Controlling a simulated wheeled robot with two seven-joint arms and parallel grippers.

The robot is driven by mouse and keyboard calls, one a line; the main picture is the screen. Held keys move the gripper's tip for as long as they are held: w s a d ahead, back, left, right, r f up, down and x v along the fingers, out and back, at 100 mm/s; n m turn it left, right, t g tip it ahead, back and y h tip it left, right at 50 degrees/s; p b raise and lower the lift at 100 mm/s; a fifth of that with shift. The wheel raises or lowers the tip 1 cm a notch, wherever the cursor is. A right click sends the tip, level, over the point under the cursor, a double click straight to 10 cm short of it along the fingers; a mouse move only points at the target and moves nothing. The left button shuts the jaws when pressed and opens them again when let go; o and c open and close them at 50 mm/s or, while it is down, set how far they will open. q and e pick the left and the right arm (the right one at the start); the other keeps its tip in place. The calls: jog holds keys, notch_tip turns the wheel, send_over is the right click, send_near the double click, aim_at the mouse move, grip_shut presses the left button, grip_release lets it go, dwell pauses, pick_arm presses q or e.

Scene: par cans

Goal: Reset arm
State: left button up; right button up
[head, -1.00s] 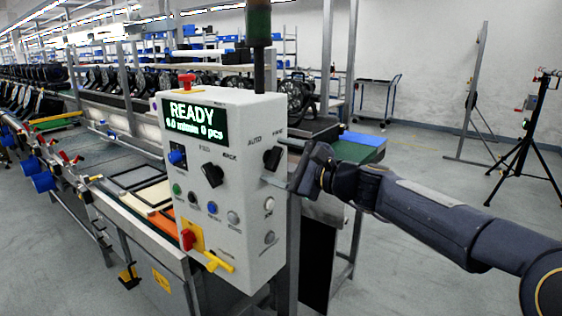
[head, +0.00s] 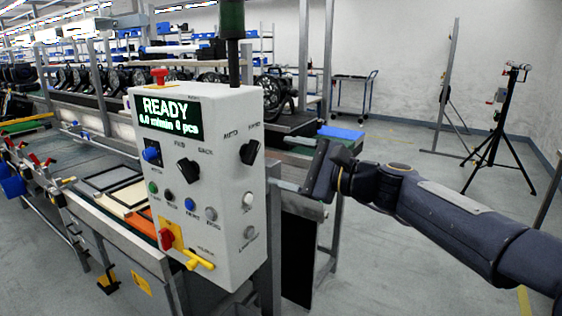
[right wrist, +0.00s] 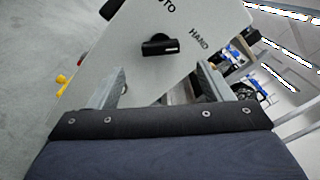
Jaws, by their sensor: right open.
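My right gripper (head: 281,163) is open and empty, beside the right side of a white control box (head: 215,200). A small gap seems to lie between its fingertips and the black AUTO/HAND rotary knob (head: 250,152) on that side face. In the right wrist view the same knob (right wrist: 160,45) sits beyond the fingers, near the HAND label; nothing is between the fingers (right wrist: 165,88). The box display (head: 168,113) reads READY. My left gripper is not in view.
A conveyor line with frames (head: 105,178) runs behind and left of the box. A metal post stands close behind the box. A black tripod (head: 497,150) and a cart (head: 354,92) stand farther back. The floor at the right is open.

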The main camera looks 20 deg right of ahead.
dwell(0.3)
jog(key=s+a+f+n+g+h+p, duration=0.1)
jog(key=s+a+f+n+g+p, duration=0.1)
jog(key=s+n, duration=0.3)
jog(key=s+a+f+n+g+h+p, duration=0.1)
jog(key=s+a+f+n+g+p, duration=0.15)
jog(key=s, duration=0.45)
jog(key=s+d+f+n+g+h+p, duration=0.1)
jog(key=s+f+n+g+h+p, duration=0.1)
jog(key=s+f+n, duration=0.2)
jog(key=s+d+f+n+g+h+p, duration=0.2)
jog(key=s+f+n, duration=0.3)
jog(key=s+f, duration=0.4)
jog(key=s+h+p, duration=0.1)
jog(key=s, duration=0.3)
jog(key=shift+s+f, duration=0.15)
jog(key=shift+s, duration=0.15)
jog(key=shift+d+n, duration=0.1)
jog(key=shift+n, duration=0.15)
